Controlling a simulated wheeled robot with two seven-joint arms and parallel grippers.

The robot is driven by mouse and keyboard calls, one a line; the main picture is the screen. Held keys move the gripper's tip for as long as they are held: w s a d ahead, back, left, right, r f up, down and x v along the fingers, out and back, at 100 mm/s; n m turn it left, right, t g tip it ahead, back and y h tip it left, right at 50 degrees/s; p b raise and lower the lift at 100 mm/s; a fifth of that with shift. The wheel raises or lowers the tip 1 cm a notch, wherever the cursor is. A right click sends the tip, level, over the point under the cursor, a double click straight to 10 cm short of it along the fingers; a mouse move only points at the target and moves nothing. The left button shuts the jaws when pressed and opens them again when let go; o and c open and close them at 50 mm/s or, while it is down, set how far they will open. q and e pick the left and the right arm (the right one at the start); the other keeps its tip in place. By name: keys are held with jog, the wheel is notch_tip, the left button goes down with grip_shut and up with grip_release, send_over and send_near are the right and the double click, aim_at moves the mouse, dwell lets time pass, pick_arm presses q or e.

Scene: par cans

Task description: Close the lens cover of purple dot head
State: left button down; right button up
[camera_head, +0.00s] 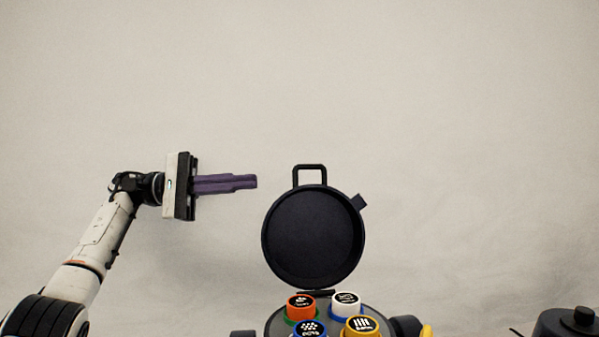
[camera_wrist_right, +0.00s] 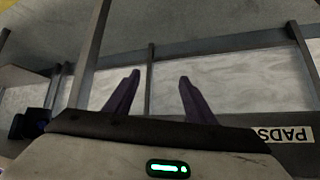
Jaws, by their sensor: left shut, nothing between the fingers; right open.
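An open lens cover (camera_head: 313,236), round and black with a square handle on top and a tab at its right, stands upright behind a can head (camera_head: 372,309) at the bottom of the head view. Several coloured round parts with printed icons sit on that head. I see no purple dot on it. My left gripper (camera_head: 256,181) is shut and empty, its purple fingers pointing right, to the left of the cover and apart from it. My right gripper (camera_wrist_right: 158,82) shows only in the right wrist view, open and empty, away from the cover.
A dark round object with a knob (camera_head: 584,318) stands at the bottom right. The pale wall behind is bare. The right wrist view shows dark frame bars (camera_wrist_right: 150,80) and a label reading PADS (camera_wrist_right: 286,134).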

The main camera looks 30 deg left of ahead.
pick_arm(q)
jog(key=d+r, duration=0.2)
jog(key=d, duration=0.8)
jog(key=shift+w+d+r+b, duration=0.2)
jog(key=shift+b, duration=0.2)
